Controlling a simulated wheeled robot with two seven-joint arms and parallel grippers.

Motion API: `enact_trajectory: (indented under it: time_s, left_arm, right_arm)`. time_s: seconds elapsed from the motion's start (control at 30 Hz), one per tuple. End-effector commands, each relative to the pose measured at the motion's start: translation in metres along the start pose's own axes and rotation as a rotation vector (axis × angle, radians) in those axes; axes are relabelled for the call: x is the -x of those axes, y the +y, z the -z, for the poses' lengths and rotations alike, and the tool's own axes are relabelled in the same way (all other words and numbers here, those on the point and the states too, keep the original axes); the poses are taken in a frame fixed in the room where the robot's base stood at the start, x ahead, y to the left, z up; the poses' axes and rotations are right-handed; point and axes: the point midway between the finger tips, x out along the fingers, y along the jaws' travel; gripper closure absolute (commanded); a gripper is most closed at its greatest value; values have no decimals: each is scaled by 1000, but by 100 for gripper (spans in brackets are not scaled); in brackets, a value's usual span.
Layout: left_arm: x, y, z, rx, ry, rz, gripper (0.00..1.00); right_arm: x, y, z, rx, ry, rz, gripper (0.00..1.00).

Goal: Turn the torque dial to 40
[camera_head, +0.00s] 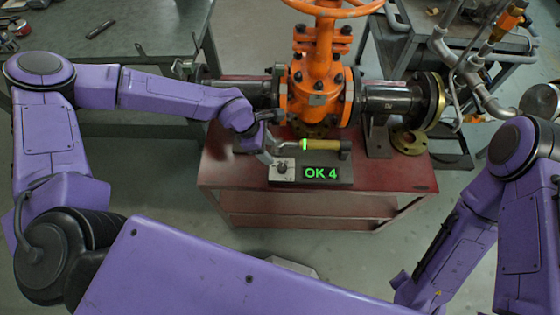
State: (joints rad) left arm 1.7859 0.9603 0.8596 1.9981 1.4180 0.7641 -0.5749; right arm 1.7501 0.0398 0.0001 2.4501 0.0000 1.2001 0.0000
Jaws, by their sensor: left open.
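The torque tester is a small grey box (342,184) on the front of the red bench. Its black display (321,172) shows green text that reads "OK 4". A small dial (282,168) sits at the left end of the box. A tool with a yellow-tan handle (326,145) and a lit green ring lies behind the display. My left gripper (267,157) is open, just behind and left of the dial. I cannot tell whether its fingers touch the dial. My right arm is at the right, with its gripper out of view.
The red bench (385,175) carries an orange gate valve (318,75) with a handwheel, dark pipe flanges and a brass ring (409,141). Grey workbenches stand at the back left and back right. The bench's front right top is clear.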

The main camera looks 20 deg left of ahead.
Motion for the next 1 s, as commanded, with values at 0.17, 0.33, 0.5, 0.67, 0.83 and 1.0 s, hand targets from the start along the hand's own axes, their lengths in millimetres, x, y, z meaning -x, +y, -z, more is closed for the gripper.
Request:
enact_trajectory:
  time_s: [0.17,0.33,0.5,0.67,0.83,1.0]
  left_arm:
    - [-35,-2,1,2,3,7,42]
    - [-72,-3,1,3,4,6,42]
    - [-96,-3,2,4,3,5,42]
    - [-102,-2,1,3,2,3,42]
    - [-101,-2,1,3,2,3,45]
    - [-101,-2,2,3,3,3,98]
  right_arm:
    - [4,0,2,0,0,0,57]
    - [8,1,4,0,0,0,57]
    - [11,1,5,0,0,0,57]
    - [11,1,5,0,0,0,57]
    - [11,1,4,0,0,0,57]
    - [11,1,4,0,0,0,57]
